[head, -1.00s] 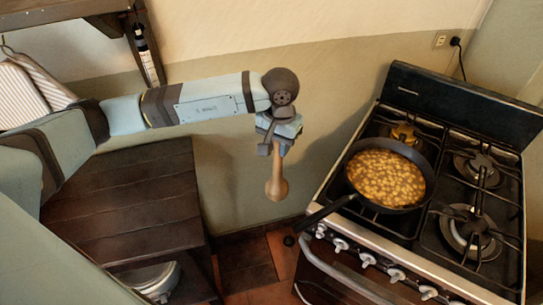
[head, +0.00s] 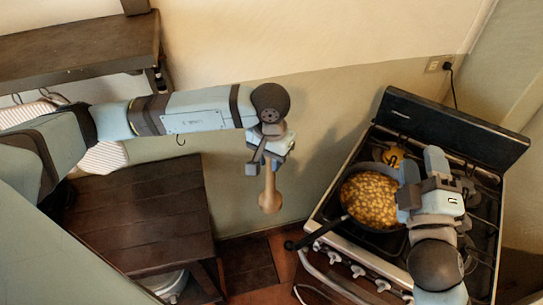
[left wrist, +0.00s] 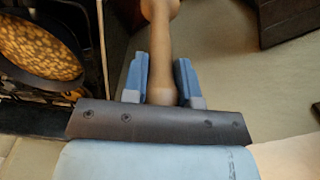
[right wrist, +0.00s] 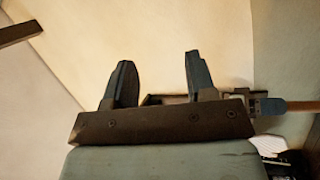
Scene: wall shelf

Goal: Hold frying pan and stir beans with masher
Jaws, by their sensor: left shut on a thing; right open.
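The wooden masher (head: 269,193) hangs head-down from my left gripper (head: 270,155), which is shut on its handle; the handle also shows between the fingers in the left wrist view (left wrist: 160,50). The black frying pan (head: 350,218) full of beans (head: 366,198) sits on the stove, its handle (head: 316,236) pointing to the front left. My right gripper (head: 408,188) is over the right side of the pan and hides part of it. In the right wrist view (right wrist: 160,80) its fingers are apart and empty. The masher is left of the pan and clear of it.
The gas stove (head: 480,235) has several burners and front knobs, with a raised black back panel (head: 450,130). A dark wooden table (head: 135,215) stands at the left, below a wall shelf (head: 80,50). Open floor lies between table and stove.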

